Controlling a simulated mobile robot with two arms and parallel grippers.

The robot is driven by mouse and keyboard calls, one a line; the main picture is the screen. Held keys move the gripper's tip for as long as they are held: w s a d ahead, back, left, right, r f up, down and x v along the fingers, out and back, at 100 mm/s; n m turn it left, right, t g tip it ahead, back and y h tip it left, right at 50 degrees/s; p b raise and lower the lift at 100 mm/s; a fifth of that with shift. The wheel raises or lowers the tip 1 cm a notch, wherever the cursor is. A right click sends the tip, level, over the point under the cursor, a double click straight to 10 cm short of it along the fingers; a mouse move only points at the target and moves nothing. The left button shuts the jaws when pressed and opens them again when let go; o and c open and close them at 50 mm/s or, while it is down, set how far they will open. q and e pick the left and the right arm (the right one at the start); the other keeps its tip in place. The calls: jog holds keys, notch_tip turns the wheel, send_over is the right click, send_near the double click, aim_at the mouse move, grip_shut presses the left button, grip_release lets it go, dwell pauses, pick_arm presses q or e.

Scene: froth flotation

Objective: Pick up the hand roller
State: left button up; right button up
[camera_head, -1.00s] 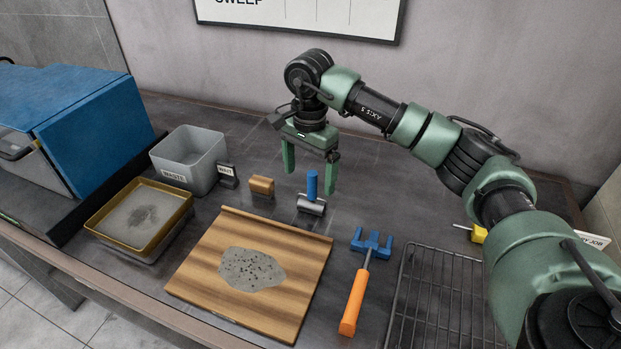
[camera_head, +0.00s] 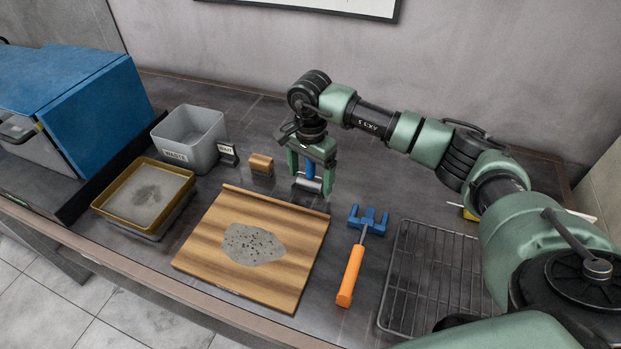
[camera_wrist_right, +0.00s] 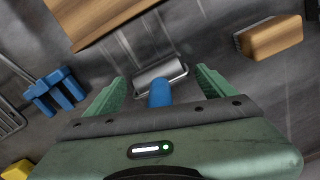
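The hand roller has a blue upright handle and a grey metal cylinder (camera_head: 308,184) that rests on the dark bench behind the wooden board. My right gripper (camera_head: 310,179) is lowered over it, pointing down, with one finger on each side of the blue handle. In the right wrist view the roller (camera_wrist_right: 161,76) lies between the two green fingertips (camera_wrist_right: 163,82). The fingers are apart, with gaps to the handle on both sides. The top of the handle is partly hidden by the gripper body. My left gripper is not in view.
The wooden board (camera_head: 205,250) with a grey patch is in front. A blue-headed tool with an orange handle (camera_head: 350,276) and a wire rack (camera_head: 432,275) are right. A waste bin (camera_head: 205,150) and tray (camera_head: 113,206) are left.

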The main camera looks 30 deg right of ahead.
jog(key=c, duration=1)
jog(key=shift+c, duration=0.2)
jog(key=shift+r, duration=0.2)
